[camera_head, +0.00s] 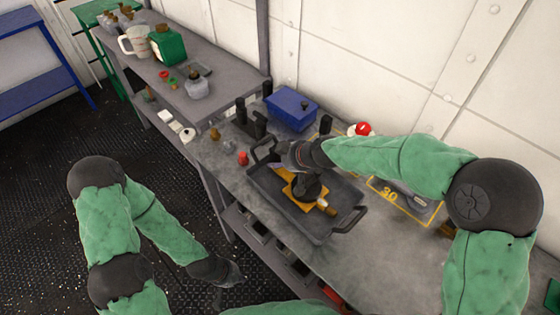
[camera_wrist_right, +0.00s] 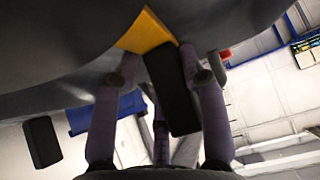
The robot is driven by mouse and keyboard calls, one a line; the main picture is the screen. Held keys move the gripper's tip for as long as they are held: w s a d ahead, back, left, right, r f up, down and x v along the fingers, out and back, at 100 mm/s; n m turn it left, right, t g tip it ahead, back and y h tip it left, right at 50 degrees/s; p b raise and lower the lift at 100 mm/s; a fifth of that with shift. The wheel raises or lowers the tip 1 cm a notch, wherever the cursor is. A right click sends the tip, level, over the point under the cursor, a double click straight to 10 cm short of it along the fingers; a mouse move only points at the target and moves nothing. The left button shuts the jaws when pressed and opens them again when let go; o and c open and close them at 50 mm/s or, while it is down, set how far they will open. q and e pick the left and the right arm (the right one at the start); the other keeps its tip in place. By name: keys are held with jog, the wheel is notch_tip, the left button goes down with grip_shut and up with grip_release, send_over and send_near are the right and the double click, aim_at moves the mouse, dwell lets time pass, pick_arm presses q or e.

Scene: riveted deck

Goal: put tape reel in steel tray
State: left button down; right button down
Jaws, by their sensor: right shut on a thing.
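The steel tray (camera_head: 262,188) is a dark grey rectangular tray with a handle at each end, on the workbench. A yellow-orange thing, apparently the tape reel (camera_head: 291,191), shows inside the tray's outline, partly hidden under my right gripper (camera_head: 305,188). My right gripper points down over the tray and is shut on it. In the wrist view, a yellow corner (camera_wrist_right: 148,32) shows between the fingertips. I cannot tell whether the reel touches the tray floor. My left gripper (camera_head: 230,276) hangs low beside the bench, away from the tray; its fingers are too unclear to read.
A blue box (camera_head: 291,108) and black posts (camera_head: 260,126) stand behind the tray. A red thing (camera_head: 243,158) is left of it. A yellow-marked area (camera_head: 405,200) lies to the right. A side bench holds a green container (camera_head: 167,46) and a jug (camera_head: 134,41).

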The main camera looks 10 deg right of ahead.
jog(key=shift+r, duration=0.1)
jog(key=c, duration=1)
grip_release()
jog(key=shift+f, duration=0.2)
jog(key=shift+o, duration=0.2)
jog(key=shift+r, duration=0.1)
jog(key=shift+s+d+r, duration=0.15)
jog(key=shift+r, duration=0.1)
jog(key=p+v, duration=0.3)
jog(key=v, duration=0.8)
jog(key=shift+s+d+r, duration=0.1)
jog(key=shift+s+r, duration=0.05)
